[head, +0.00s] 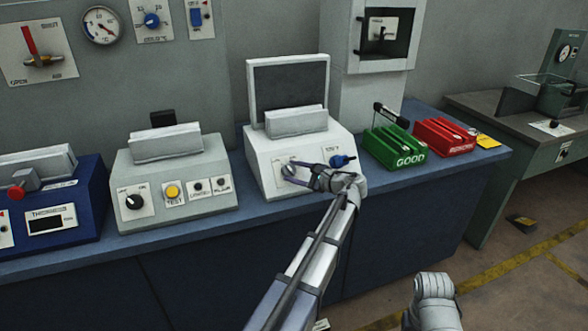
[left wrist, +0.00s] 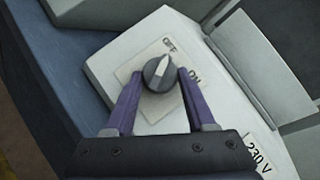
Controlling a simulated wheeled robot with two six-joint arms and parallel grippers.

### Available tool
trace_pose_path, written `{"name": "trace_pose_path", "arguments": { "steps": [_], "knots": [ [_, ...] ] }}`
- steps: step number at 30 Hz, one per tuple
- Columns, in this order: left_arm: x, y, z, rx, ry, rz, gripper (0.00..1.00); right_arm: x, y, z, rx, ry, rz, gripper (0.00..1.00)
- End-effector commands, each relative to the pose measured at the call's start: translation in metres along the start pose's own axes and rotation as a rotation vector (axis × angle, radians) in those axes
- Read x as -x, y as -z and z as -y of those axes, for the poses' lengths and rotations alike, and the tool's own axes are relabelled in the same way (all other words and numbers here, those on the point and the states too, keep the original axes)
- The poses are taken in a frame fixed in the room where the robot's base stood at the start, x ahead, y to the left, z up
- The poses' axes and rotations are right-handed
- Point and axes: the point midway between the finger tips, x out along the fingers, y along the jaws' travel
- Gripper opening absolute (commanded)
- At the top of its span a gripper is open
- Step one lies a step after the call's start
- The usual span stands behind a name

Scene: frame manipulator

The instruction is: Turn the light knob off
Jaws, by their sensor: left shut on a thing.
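A dark round knob (left wrist: 160,73) with a white pointer sits on a pale plate (left wrist: 138,94) marked OFF and ON, on the sloped front of a white device. The pointer is directed roughly at the OFF mark in the left wrist view. My left gripper (left wrist: 156,82) is shut on the knob, with one purple finger on each side. In the head view my left gripper (head: 287,171) reaches the white device (head: 262,150) from the right, and the fingers partly hide the knob. My right gripper is not visible.
A blue plug (head: 342,160) sits right of my left gripper on the white device. A grey device (head: 150,165) with another dark knob (head: 134,201) and a yellow button (head: 173,191) stands left. Green (head: 395,146) and red (head: 444,137) trays stand right on the blue bench.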

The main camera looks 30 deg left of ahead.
Motion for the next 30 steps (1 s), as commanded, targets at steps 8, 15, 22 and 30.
{"name": "trace_pose_path", "arguments": {
  "steps": [8,15,22,30],
  "knots": [
    [-0.0004,-0.0003,0.004,0.081,-0.056,0.007,0.0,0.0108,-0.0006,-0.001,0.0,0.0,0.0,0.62],
    [-0.0007,0.0002,0.0032,0.103,-0.072,0.008,0.0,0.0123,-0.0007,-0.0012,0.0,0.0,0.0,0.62],
    [-0.0008,0.0004,0.0027,0.105,-0.074,0.007,0.0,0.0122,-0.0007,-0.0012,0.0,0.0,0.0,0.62],
    [-0.0007,0.0005,0.0024,0.105,-0.075,0.007,0.71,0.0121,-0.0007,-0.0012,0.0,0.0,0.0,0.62]
  ]
}}
